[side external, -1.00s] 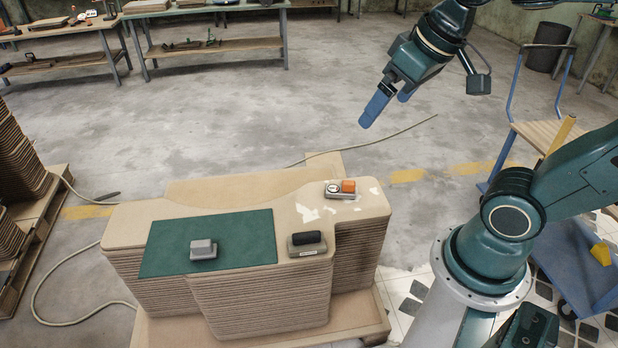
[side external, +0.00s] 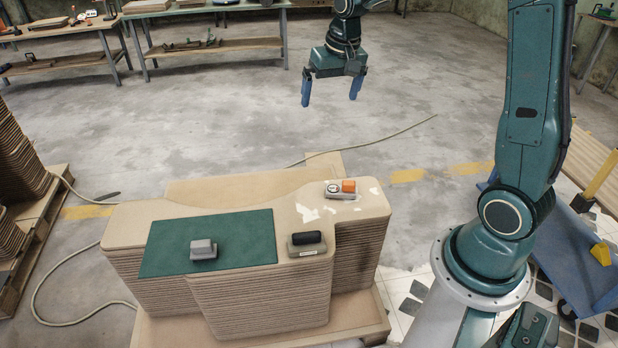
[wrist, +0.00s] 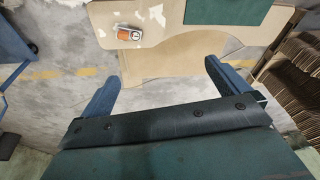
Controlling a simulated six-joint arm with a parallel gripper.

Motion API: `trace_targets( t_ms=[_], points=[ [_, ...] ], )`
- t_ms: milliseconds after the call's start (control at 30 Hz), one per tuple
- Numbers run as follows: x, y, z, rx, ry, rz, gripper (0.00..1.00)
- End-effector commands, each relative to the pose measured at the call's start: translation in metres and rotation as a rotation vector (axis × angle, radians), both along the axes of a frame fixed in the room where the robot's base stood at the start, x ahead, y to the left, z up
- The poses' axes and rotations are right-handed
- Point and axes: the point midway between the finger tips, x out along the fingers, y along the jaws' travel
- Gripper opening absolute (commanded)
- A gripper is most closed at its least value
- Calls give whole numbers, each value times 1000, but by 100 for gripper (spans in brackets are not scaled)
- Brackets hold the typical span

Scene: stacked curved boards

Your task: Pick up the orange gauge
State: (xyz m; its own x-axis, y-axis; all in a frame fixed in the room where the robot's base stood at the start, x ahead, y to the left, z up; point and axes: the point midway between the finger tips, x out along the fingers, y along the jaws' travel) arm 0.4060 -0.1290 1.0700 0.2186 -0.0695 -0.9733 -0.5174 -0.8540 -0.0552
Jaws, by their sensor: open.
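The orange gauge (side external: 341,189) is a small grey block with a round white dial and an orange end. It lies on the right part of the top board of the stack, among pale torn patches. It also shows in the wrist view (wrist: 128,33), near the top and left of centre. My gripper (side external: 331,98) is open and empty, its two blue fingers pointing down. It hangs in the air above and beyond the stack in the side external view, well apart from the gauge. In the wrist view the fingers (wrist: 162,72) are spread wide with nothing between them.
The stack of curved boards (side external: 120,225) carries a green mat (side external: 250,235) with a grey block (side external: 203,249) on it. A grey block with a black top (side external: 306,243) sits close to the gauge's near side. A blue cart (side external: 590,260) stands at right. The gauge's top side looks clear.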

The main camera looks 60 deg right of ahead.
Motion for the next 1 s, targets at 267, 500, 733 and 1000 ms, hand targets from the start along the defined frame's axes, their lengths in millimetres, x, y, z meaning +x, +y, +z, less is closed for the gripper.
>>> trace_targets(
  t_ms=[267,500,733,1000],
  points=[
    [34,-47,-60,31,56,-126,100],
    [51,-86,-119,58,99,-231,100],
    [57,-122,-184,84,140,-333,100],
    [51,-156,-258,111,182,-441,100]
  ],
)
